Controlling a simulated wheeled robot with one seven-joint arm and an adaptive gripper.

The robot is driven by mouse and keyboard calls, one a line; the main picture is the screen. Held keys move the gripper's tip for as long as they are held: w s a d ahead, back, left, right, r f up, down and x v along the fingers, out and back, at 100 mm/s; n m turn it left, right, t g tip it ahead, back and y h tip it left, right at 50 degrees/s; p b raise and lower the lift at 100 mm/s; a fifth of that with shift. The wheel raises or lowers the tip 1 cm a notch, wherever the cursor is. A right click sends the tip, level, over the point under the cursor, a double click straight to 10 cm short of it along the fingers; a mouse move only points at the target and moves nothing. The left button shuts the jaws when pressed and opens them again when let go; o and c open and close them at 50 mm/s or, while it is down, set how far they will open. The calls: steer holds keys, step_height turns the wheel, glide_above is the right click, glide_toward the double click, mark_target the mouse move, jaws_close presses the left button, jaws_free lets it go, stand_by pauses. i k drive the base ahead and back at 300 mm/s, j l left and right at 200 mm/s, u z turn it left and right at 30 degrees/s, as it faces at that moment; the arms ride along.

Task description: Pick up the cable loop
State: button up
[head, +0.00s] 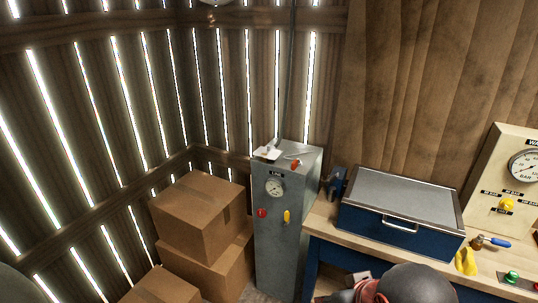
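I cannot make out a cable loop for certain. On top of the grey metal cabinet (280,225) lie a small white item (266,153) and a thin pale item (298,156) with a red-orange piece (295,164) beside it. They are too small to identify. A dark cable or pipe (290,75) runs down the wall behind the cabinet. A reddish curved item (368,292) shows at the bottom edge beside a dark rounded shape, partly cut off; I cannot tell what it is. My gripper is not recognisable in this view.
Cardboard boxes (198,215) are stacked left of the cabinet. On the workbench (325,222) at right stand a blue toolbox (402,212) with a grey lid and a panel with a gauge (512,190). A blue-handled tool (495,242) and a yellow item (467,262) lie near it.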

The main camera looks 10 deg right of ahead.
mark_target(294, 164)
steer(key=i+l, duration=0.15)
steer(key=i, duration=0.3)
steer(key=i+l, duration=0.1)
steer(key=i, duration=0.35)
steer(key=i+l, duration=0.15)
steer(key=i, duration=0.3)
